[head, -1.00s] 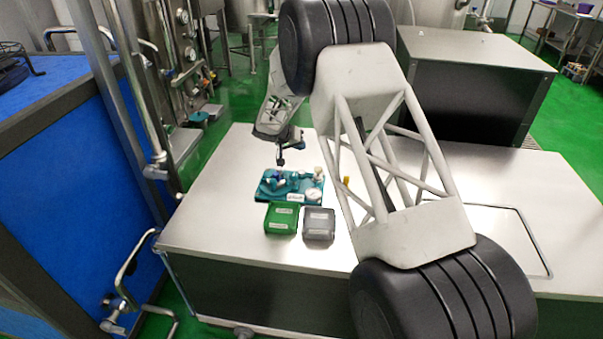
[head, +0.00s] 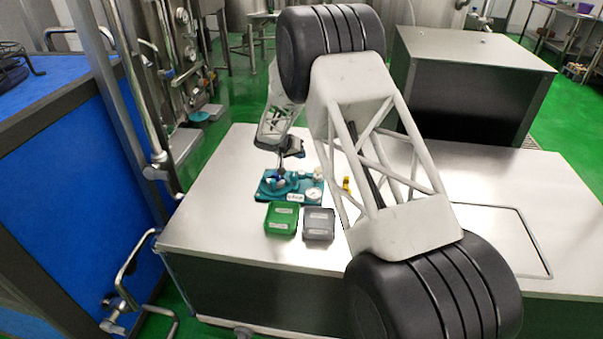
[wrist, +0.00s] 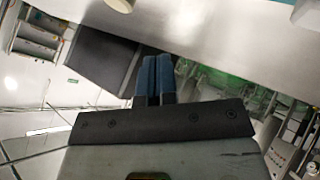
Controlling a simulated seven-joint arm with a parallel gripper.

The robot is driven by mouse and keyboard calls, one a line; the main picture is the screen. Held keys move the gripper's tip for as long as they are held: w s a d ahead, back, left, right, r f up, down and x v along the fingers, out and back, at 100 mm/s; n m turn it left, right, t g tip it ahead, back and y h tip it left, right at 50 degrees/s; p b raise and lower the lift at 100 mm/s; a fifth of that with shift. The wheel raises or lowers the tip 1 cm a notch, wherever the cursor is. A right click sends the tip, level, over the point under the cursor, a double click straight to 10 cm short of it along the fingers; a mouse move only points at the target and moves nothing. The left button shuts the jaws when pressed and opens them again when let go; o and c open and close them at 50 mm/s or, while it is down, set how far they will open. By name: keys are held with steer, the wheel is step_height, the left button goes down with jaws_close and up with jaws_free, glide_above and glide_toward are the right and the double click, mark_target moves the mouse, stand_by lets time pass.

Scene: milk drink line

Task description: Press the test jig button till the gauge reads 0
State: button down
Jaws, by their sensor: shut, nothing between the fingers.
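The test jig is a teal plate (head: 263,194) on the steel table in the head view, carrying small blue and white fittings. A white round dial (head: 313,195), seemingly the gauge, sits at its front right; its reading is too small to make out. My gripper (head: 279,178) points down at the left part of the jig, at or just above the fittings. Contact with the button cannot be told, and the button cannot be picked out clearly. In the wrist view my gripper's blue fingers (wrist: 154,72) are together with nothing between them.
A green box (head: 282,219) and a grey box (head: 318,224) stand just in front of the jig. A small yellow item (head: 346,184) is to its right, beside my arm. The steel table (head: 215,220) is bare to the left. Pipework and a blue panel stand further left.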

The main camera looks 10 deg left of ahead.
steer(key=shift+f, duration=2.4)
steer(key=shift+f, duration=0.85)
stand_by(1.5)
steer(key=shift+r, duration=0.85)
steer(key=shift+r, duration=0.15)
steer(key=shift+r, duration=2.35)
